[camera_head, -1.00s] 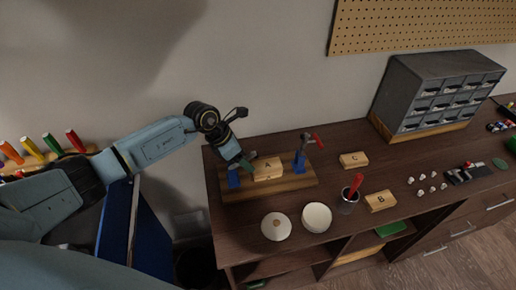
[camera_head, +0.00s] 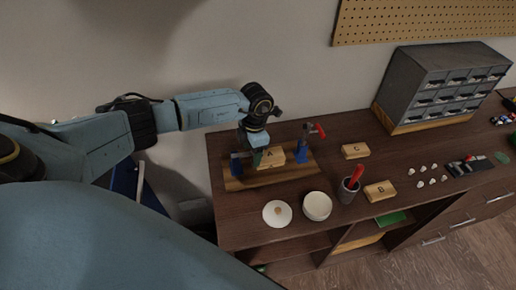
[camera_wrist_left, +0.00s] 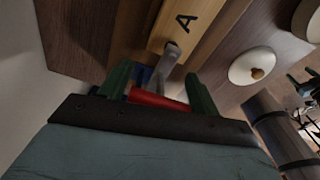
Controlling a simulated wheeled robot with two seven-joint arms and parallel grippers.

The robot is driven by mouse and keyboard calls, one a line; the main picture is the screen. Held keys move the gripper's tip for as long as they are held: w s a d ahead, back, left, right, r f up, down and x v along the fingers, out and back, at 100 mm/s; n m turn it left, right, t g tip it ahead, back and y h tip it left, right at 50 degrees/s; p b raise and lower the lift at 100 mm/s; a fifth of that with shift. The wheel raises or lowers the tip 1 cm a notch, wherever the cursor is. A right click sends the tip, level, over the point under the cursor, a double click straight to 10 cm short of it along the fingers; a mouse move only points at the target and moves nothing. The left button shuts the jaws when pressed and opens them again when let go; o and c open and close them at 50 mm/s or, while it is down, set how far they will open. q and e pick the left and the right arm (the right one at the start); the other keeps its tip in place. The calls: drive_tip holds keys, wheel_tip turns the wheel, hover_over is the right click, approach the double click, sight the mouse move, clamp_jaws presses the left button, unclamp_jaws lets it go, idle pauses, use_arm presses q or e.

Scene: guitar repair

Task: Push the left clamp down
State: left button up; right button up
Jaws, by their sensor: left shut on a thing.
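The left clamp is blue with a red handle (camera_wrist_left: 150,97) and a metal arm (camera_wrist_left: 168,62). In the left wrist view the red handle lies between the green fingers of my left gripper (camera_wrist_left: 160,92), which is shut on it. The metal arm reaches over the end of wooden block A (camera_wrist_left: 186,25). In the head view the clamp's blue base (camera_head: 237,165) stands at the left end of the wooden board (camera_head: 290,175), with block A (camera_head: 274,160) beside it. My left gripper (camera_head: 257,157) is just above, and hides much of the handle. My right gripper is not seen.
The right clamp (camera_head: 303,150) stands on the board with its red handle raised. Two round white items (camera_head: 277,214) (camera_head: 317,206), a cup with a red tool (camera_head: 348,190) and blocks C (camera_head: 355,151) and B (camera_head: 380,191) are nearby. A drawer cabinet (camera_head: 440,85) stands right.

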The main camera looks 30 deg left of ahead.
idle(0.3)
use_arm(q)
drive_tip(key=o, duration=1.4)
drive_tip(key=shift+c, duration=0.2)
wheel_tip(320, 180, up, 13)
drive_tip(key=w+b, duration=0.1)
drive_tip(key=shift+d+r, duration=0.15)
drive_tip(key=shift+d, duration=0.2)
